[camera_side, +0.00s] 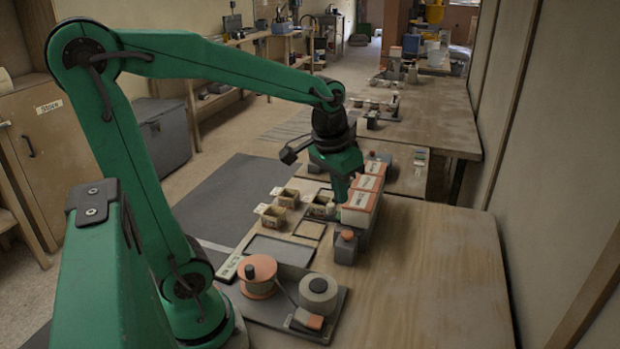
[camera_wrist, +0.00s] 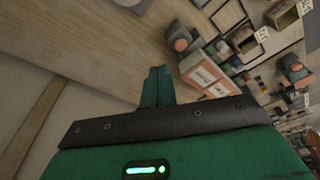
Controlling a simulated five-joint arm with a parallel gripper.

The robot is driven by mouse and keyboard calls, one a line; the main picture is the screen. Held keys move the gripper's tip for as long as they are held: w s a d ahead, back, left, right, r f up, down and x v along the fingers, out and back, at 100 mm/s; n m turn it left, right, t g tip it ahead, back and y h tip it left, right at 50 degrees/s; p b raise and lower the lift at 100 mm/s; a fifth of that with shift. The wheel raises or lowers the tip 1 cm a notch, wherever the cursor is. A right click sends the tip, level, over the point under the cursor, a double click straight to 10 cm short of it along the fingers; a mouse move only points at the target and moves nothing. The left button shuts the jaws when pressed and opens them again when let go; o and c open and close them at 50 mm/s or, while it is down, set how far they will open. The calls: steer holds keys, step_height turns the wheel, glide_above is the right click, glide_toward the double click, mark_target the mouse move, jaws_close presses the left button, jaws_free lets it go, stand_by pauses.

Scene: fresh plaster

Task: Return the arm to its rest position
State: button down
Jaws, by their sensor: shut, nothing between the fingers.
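My green arm reaches out over the wooden workbench (camera_side: 430,270), and my gripper (camera_side: 340,198) points down in the side view. It hangs close beside a row of white-and-orange labelled boxes (camera_side: 362,200), and I cannot tell whether it touches them. In the wrist view the fingers of my gripper (camera_wrist: 157,75) are pressed together, with nothing between them. The labelled boxes (camera_wrist: 207,75) lie just to the right of the fingers there.
Small open bins (camera_side: 273,217) stand left of the gripper. A small grey container with an orange top (camera_side: 346,247) stands in front of the boxes. An orange-topped spool (camera_side: 257,272) and a grey roll (camera_side: 318,290) sit on a dark tray. The bench's right side is clear.

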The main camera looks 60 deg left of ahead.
steer(key=s+d+r+m+t, duration=0.1)
steer(key=s+d+r+t, duration=0.1)
steer(key=s+d, duration=0.3)
steer(key=shift+s+m+t, duration=0.3)
steer(key=shift+s+t, duration=0.3)
steer(key=shift+s, duration=1.5)
steer(key=shift+r, duration=0.1)
